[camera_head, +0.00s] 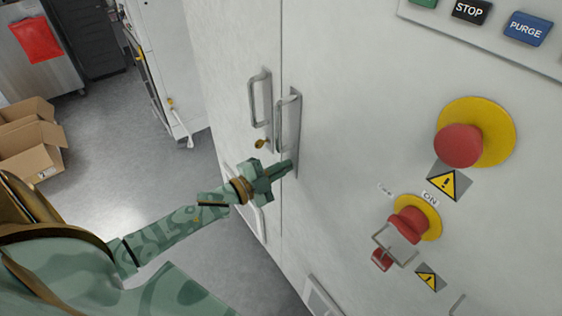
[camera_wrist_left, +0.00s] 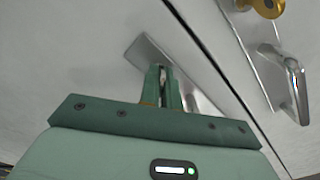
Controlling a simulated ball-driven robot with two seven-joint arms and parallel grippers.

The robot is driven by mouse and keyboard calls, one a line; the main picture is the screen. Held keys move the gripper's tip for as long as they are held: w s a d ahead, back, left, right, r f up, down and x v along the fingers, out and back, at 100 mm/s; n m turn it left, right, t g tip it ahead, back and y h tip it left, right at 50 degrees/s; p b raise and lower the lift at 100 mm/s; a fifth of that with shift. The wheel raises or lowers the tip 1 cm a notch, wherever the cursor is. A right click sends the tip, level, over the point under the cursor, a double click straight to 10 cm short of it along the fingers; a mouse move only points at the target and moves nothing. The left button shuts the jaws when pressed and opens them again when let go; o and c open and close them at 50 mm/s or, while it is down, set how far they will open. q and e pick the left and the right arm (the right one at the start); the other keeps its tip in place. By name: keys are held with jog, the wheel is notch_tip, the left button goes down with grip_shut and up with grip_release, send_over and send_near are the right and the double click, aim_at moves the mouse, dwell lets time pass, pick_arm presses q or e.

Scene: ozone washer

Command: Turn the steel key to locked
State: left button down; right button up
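My left gripper (camera_head: 289,165) is at the lower end of the steel handle plate (camera_head: 294,118) on the right-hand cabinet door. In the left wrist view its fingertips (camera_wrist_left: 163,72) meet the plate (camera_wrist_left: 150,52) or stand just in front of it. The fingers are close together with a narrow gap; I cannot make out what is between them. No steel key shows clearly; the fingers cover that part of the plate. A brass-coloured lock or key (camera_head: 260,143) sits on the left-hand door, and also shows in the left wrist view (camera_wrist_left: 267,6). My right gripper is not in view.
Two steel door handles, left (camera_head: 260,97) and right (camera_head: 288,120), stand out close above my gripper. A red emergency button (camera_head: 459,146) and a red switch (camera_head: 408,224) are on the panel at right. Cardboard boxes (camera_head: 32,150) lie on the floor at far left.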

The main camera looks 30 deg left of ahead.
pick_arm(q)
jog(key=n+p, duration=0.2)
jog(key=n, duration=0.1)
jog(key=shift+r, duration=0.15)
jog(key=n+p, duration=0.2)
jog(key=n, duration=0.1)
jog(key=shift+n, duration=0.3)
jog(key=n+p, duration=0.2)
jog(key=n, duration=0.2)
jog(key=shift+n, duration=0.3)
jog(key=shift+f+p, duration=0.2)
jog(key=shift+p, duration=0.1)
jog(key=c, duration=1.6)
grip_release()
jog(key=shift+s, duration=0.1)
jog(key=v, duration=1.6)
jog(key=shift+s, duration=0.1)
